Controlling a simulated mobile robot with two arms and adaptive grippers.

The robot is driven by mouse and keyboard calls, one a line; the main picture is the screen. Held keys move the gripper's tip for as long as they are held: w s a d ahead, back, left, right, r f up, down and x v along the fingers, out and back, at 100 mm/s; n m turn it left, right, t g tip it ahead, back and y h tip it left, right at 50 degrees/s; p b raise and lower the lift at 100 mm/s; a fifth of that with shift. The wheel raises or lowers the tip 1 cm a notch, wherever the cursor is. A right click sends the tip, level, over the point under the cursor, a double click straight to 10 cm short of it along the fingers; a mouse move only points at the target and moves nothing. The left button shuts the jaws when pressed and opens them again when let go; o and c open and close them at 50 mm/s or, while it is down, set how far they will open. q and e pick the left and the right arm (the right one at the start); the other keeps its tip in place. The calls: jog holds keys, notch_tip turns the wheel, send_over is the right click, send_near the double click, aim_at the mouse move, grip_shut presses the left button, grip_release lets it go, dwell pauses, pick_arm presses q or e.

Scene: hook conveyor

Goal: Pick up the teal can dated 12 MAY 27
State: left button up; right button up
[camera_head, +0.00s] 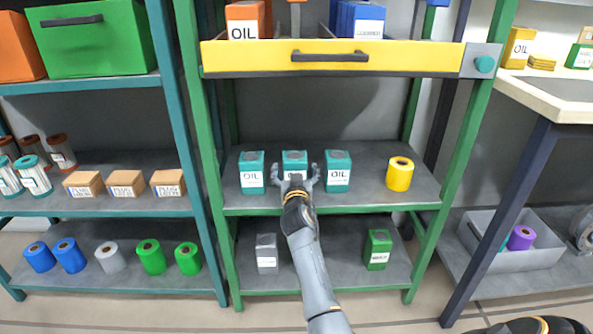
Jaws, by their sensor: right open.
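Three teal cans stand upright in a row on the middle shelf: a left one (252,160), a middle one (294,157) and a right one (338,160). The outer two show white OIL labels; any dates are too small to read. My right gripper (297,174) is open in front of the middle can, its fingers spread to either side of the can's lower part. It hides much of that can's lower front. I cannot tell whether the fingers touch it. My left gripper is not in view.
A yellow drawer (400,57) overhangs the shelf (385,205). A yellow roll (399,174) stands right of the cans. Green uprights flank the bay. Below are a grey can (266,252) and a green can (378,249). Bare shelf lies between the right can and the roll.

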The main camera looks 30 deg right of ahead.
jog(key=shift+s+a+r, duration=0.1)
jog(key=shift+a+r, duration=0.05)
jog(key=shift+r, duration=0.05)
jog(key=shift+c, duration=0.7)
jog(key=shift+f, duration=0.15)
jog(key=c, duration=1.5)
